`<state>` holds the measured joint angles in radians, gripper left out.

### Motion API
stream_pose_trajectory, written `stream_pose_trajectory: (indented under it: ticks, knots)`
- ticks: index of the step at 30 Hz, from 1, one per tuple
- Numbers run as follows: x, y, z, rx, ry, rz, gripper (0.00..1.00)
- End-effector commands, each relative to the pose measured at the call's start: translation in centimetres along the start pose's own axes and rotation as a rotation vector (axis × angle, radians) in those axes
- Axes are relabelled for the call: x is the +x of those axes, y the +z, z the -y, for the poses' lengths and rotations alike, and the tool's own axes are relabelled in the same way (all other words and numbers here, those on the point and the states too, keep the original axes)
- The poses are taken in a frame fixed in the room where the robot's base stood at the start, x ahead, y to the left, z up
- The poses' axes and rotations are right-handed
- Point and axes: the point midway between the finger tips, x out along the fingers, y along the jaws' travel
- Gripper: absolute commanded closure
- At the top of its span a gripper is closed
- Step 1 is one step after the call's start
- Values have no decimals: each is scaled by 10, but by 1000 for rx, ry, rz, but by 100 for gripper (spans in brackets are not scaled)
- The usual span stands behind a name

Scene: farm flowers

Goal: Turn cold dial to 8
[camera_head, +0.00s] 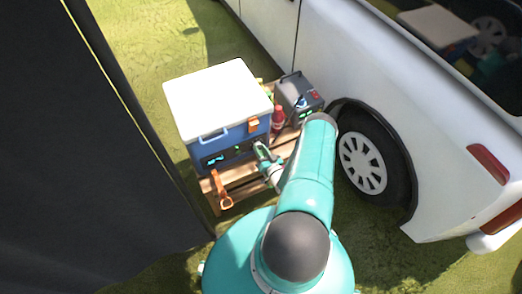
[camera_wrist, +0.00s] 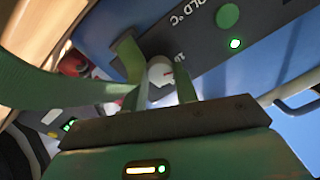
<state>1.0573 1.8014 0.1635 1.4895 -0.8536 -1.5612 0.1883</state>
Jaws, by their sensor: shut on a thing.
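The blue cooler box (camera_head: 200,152) with a white lid (camera_head: 218,97) stands on a wooden pallet-like stand beside the van. Its dark control panel (camera_wrist: 218,52) fills the upper part of the wrist view, with lettering ending in "OLD °C". In the head view my gripper (camera_head: 262,153) is at the cooler's front right. The dial's exact setting is unclear.
A green button (camera_wrist: 228,16) and a lit green lamp (camera_wrist: 235,43) are on the panel. A red bottle (camera_head: 278,118) and a grey box (camera_head: 297,97) stand right of the cooler. The van's wheel (camera_head: 363,163) is close to my arm.

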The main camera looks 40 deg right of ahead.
Motion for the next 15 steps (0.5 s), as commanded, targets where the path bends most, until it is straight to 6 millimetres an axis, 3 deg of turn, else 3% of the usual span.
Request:
stream_pose_trajectory:
  ticks: [15]
  knots:
    - [0,0,0,380,-4,-24,94]
